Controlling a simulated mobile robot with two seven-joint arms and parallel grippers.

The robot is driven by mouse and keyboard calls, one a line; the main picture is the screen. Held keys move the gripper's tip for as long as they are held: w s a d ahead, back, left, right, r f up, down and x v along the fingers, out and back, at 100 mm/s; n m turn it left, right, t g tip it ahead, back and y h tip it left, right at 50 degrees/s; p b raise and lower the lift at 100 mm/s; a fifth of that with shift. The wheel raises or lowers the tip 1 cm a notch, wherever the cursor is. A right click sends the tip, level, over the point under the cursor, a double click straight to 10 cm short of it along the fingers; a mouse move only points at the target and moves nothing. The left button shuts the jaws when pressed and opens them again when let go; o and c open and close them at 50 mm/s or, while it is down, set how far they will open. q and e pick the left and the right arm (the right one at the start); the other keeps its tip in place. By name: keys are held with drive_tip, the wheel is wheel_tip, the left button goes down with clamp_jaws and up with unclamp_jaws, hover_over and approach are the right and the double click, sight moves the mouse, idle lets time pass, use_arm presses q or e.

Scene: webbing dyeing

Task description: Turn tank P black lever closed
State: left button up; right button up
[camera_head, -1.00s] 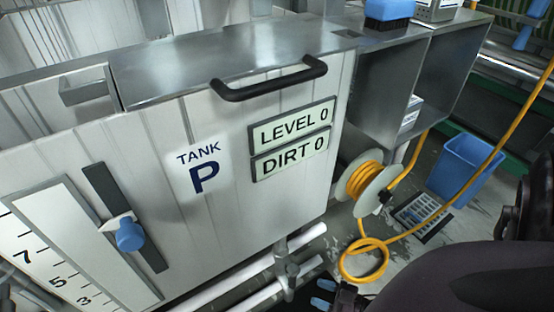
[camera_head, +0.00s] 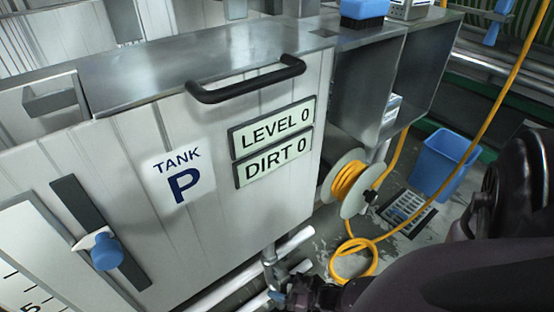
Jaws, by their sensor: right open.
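Tank P (camera_head: 225,190) is a pale panelled tank with a metal top. A black bar handle (camera_head: 245,80) is fixed at its upper front edge. White pipes with a grey fitting (camera_head: 270,256) run below the tank front. I cannot make out a black lever on the pipes; my right gripper may cover it. My left gripper is out of view.
A blue bin (camera_head: 443,162) stands beyond. My right arm fills the lower right.

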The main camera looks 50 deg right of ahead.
drive_tip(key=shift+w, duration=0.1)
drive_tip(key=shift+c, duration=0.2)
clamp_jaws()
